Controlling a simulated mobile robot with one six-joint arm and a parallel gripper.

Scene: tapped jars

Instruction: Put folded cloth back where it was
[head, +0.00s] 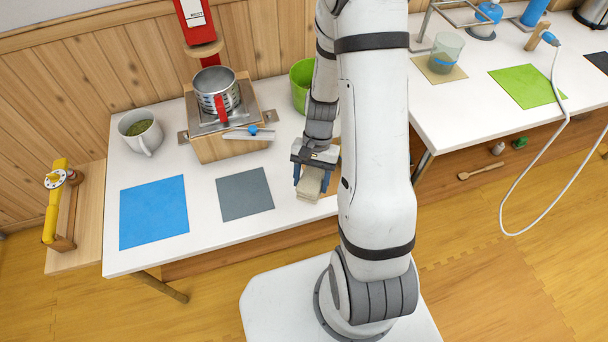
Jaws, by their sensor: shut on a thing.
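My gripper (312,178) is shut on a beige, block-like thing, which looks like the folded cloth (308,188). The cloth sits between the blue-grey fingers, over the right part of the white table near its front edge. Whether it touches the table or hangs above it I cannot tell. A tan patch (329,191) shows beside and behind the gripper, mostly hidden by my arm.
A grey mat (244,194) and a blue mat (153,212) lie bare to the left. A wooden stand with a metal cup (217,92), a white mug (141,131) and a green container (302,84) stand behind. A second table (480,110) is at right.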

